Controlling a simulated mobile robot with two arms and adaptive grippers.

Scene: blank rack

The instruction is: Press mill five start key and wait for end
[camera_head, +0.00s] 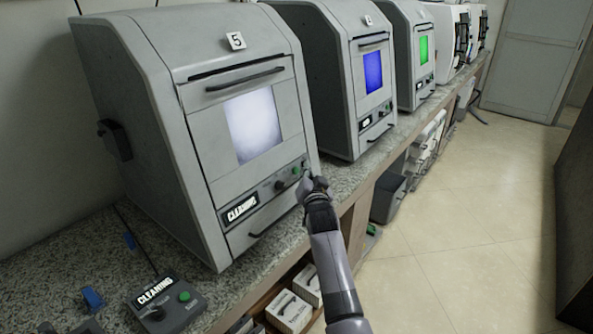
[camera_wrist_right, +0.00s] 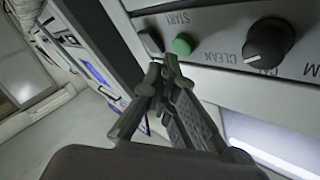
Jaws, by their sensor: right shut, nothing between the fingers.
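Mill five (camera_head: 190,150) is a grey cabinet marked "5", with a white-lit window (camera_head: 253,124) and a small panel reading "CLEANING" (camera_head: 241,208). The right wrist view shows its key strip: a grey square key (camera_wrist_right: 150,41), a green round button (camera_wrist_right: 183,44) and a black knob (camera_wrist_right: 268,43). "START" is printed beside the grey key and green button, "CLEAN" nearer the knob. My right gripper (camera_head: 307,180) is shut and empty, its fingertips (camera_wrist_right: 160,66) very close to the grey key. I cannot tell whether they touch it. My left gripper is out of view.
A small "CLEANING" control box (camera_head: 165,308) with a green button lies on the speckled counter (camera_head: 145,232) at front left. More mills stand along the counter, one with a blue window (camera_head: 373,72), one green (camera_head: 423,49). The floor (camera_head: 470,220) at right is clear.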

